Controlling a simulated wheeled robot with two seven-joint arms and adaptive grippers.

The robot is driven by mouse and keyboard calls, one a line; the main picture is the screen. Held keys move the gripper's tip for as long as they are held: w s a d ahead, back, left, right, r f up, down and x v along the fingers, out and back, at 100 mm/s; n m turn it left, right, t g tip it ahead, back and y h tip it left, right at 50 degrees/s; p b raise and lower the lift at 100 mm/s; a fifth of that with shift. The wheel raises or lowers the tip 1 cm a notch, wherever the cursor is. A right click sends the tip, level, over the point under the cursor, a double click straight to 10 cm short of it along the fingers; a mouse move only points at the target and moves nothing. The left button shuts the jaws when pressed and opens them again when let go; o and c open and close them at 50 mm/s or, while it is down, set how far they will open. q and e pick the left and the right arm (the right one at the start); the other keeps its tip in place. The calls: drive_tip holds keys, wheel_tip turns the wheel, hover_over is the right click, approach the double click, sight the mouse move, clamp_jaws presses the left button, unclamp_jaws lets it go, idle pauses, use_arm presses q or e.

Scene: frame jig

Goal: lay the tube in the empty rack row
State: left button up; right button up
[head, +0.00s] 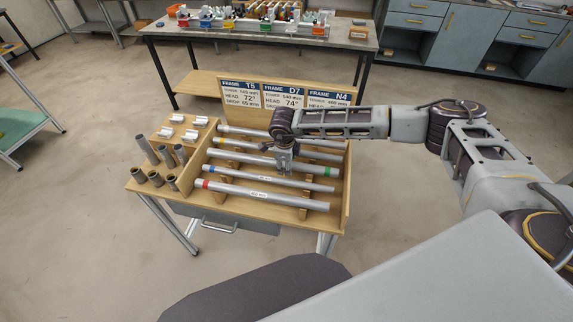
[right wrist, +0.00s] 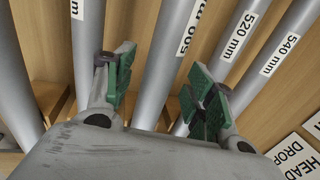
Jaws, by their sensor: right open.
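Several grey tubes lie side by side across the wooden rack (head: 347,190). The front tube (head: 250,191) has a red band, the tube behind it (head: 260,175) a blue one, and further tubes show green and yellow bands. My right gripper (head: 283,168) is above the middle of the rack, pointing down. In the right wrist view its two green-padded fingers (right wrist: 162,88) are open, on either side of a labelled tube (right wrist: 167,65); I cannot tell whether they touch it. Tubes labelled 520 mm (right wrist: 231,48) and 540 mm (right wrist: 268,72) lie to its right. I cannot clearly make out an empty row. My left gripper is out of view.
Short grey cylinders (head: 146,150) and white fittings (head: 191,135) stand on the rack bench's left part. Sign cards (head: 283,95) on a back board give frame sizes. A bench with coloured bins (head: 340,36) stands behind.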

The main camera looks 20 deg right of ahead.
drive_tip(key=v, duration=1)
drive_tip(key=shift+r, duration=0.2)
drive_tip(key=shift+s+f, duration=0.1)
drive_tip(key=shift+s, duration=0.05)
